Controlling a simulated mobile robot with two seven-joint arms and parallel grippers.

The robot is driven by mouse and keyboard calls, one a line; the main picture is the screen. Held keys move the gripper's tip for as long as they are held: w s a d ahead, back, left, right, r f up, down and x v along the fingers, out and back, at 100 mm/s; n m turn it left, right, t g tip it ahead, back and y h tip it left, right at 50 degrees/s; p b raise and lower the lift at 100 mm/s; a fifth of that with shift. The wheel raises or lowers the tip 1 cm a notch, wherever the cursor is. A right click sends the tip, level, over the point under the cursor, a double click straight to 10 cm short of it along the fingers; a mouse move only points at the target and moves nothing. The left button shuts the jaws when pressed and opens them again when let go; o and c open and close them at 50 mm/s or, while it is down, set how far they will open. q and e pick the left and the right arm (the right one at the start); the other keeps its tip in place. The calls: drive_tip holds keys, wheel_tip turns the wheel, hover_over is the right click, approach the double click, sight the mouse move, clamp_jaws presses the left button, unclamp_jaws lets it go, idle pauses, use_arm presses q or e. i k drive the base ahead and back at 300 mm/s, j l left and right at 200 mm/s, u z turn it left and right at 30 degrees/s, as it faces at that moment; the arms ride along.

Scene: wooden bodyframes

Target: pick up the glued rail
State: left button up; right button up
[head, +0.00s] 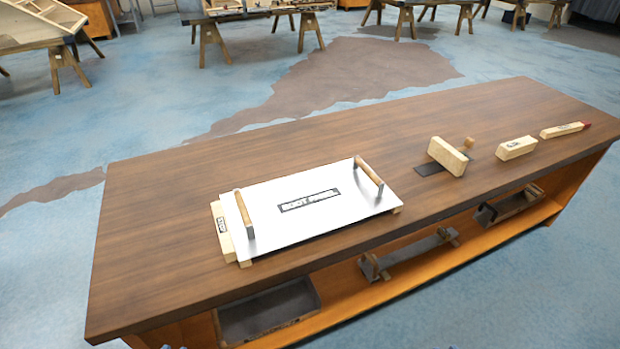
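I cannot tell for certain which piece is the glued rail. One pale wooden block (448,156) stands tilted on a dark patch on the workbench (150,240), with a small wooden knob behind it. A shorter pale block (516,148) with a dark label lies to its right. A slim pale stick (562,131) with a red end lies farther right. Another labelled pale wooden strip (222,231) shows at the left edge of a white panel, partly hidden under it. Neither of my grippers is in view.
The white panel (285,230) with two wooden handles lies on wooden supports in the bench's middle. The shelf below holds a dark tray (268,312) and metal tools (410,252). The bench's left end and back strip are clear. Trestle tables stand far behind.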

sight(525, 145)
drive_tip(key=z, duration=1.25)
drive_tip(key=i+l+z, duration=0.25)
drive_tip(key=i, duration=0.15)
drive_tip(key=i+l+z, duration=0.3)
drive_tip(key=i+z, duration=0.25)
drive_tip(key=i, duration=0.25)
drive_tip(key=i+l, duration=0.1)
drive_tip(key=i, duration=0.5)
drive_tip(key=i+l, duration=0.1)
drive_tip(key=i, duration=0.5)
drive_tip(key=i+u, duration=0.2)
drive_tip(key=u, duration=0.25)
drive_tip(key=i+l+u, duration=0.15)
drive_tip(key=u, duration=0.25)
drive_tip(key=i+l+u, duration=0.2)
drive_tip(key=u, duration=0.25)
drive_tip(key=i+l+u, duration=0.2)
drive_tip(key=u, duration=0.25)
drive_tip(key=l+u, duration=0.45)
drive_tip(key=i+j, duration=0.05)
drive_tip(key=j, duration=0.05)
